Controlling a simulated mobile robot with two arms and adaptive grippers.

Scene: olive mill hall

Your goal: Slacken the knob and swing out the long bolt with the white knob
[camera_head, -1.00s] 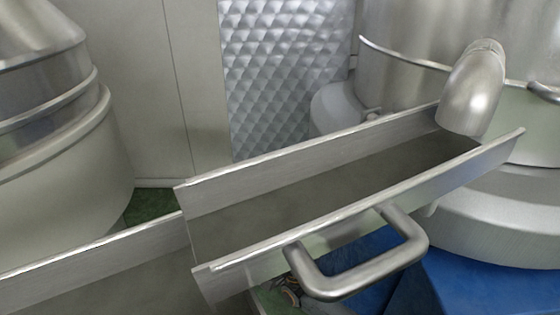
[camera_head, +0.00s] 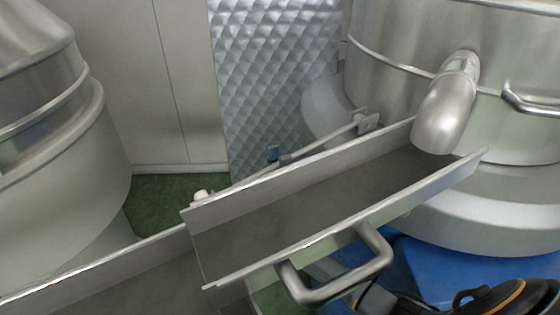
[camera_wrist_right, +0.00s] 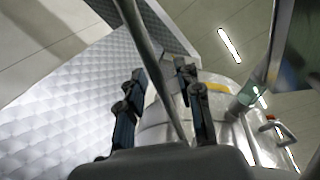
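The long bolt (camera_head: 318,146) is a thin pale rod in the head view. It runs from a bracket on the steel vessel down left behind the chute. The white knob (camera_head: 201,195) is at its lower left end, just above the chute's corner. A blue fingertip of my right gripper (camera_head: 273,153) shows beside the rod; the chute hides the rest. In the right wrist view my right gripper (camera_wrist_right: 160,72) has its two dark fingers apart. A grey bar (camera_wrist_right: 152,50), seemingly the bolt, passes between them; contact cannot be told. My left gripper is not in view.
The steel chute (camera_head: 325,226) with its bent handle (camera_head: 345,283) lies in front of the bolt. A spout (camera_head: 446,105) hangs over its upper end from the vessel (camera_head: 400,50). A quilted metal panel (camera_head: 275,80) stands behind. My dark arm shows at lower right.

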